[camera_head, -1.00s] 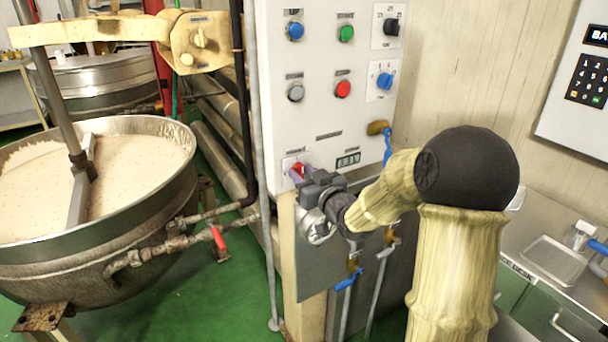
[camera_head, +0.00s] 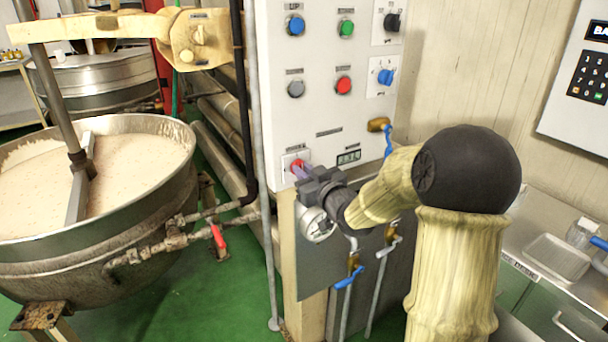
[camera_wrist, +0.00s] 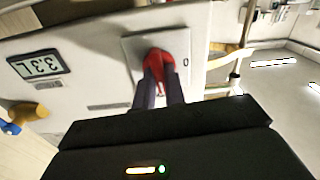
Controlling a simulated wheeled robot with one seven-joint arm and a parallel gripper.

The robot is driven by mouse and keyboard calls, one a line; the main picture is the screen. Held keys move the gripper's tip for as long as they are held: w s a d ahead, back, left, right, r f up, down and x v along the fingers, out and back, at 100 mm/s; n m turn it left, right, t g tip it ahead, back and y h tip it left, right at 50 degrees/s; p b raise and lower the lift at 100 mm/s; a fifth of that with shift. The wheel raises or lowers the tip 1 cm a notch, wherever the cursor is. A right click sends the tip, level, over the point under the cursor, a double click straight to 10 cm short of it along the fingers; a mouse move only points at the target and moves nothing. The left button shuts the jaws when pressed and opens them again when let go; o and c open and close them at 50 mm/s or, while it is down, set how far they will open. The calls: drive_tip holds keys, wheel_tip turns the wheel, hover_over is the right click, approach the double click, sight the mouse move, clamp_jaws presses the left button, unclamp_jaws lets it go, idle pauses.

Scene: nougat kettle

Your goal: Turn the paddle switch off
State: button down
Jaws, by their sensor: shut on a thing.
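The red paddle switch (camera_head: 296,164) sits on a small pale plate at the lower left of the white control panel. In the wrist view the red paddle (camera_wrist: 157,58) stands out from its plate (camera_wrist: 134,47). My gripper (camera_head: 303,173) reaches it from the lower right. The two dark fingers (camera_wrist: 160,84) are shut on the paddle, one on each side, at its outer end. The fingers hide part of the paddle, and its exact tilt is hard to tell.
The white panel (camera_head: 322,112) carries several buttons and knobs above the switch, and a small display (camera_head: 348,157) to its right. A vertical pipe (camera_head: 262,150) runs left of the panel. A kettle of pale mix (camera_head: 150,245) stands further left. Blue-handled valves (camera_head: 350,277) hang below.

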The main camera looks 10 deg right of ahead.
drive_tip(key=n+b, duration=0.5)
drive_tip(key=b, duration=0.1)
drive_tip(key=n+b, duration=0.5)
drive_tip(key=n, duration=0.1)
drive_tip(key=n+b, duration=0.6)
drive_tip(key=shift+a+f+b, duration=0.25)
drive_tip(key=shift+f+b, duration=0.1)
drive_tip(key=shift+f, duration=0.05)
drive_tip(key=c, duration=1.5)
unclamp_jaws()
drive_tip(key=shift+s, duration=0.1)
drive_tip(key=shift+o, duration=0.2)
drive_tip(key=shift+r, duration=0.1)
drive_tip(key=p+v, duration=0.2)
drive_tip(key=v, duration=1.5)
drive_tip(key=shift+s+p, duration=0.15)
drive_tip(key=shift+p, duration=0.2)
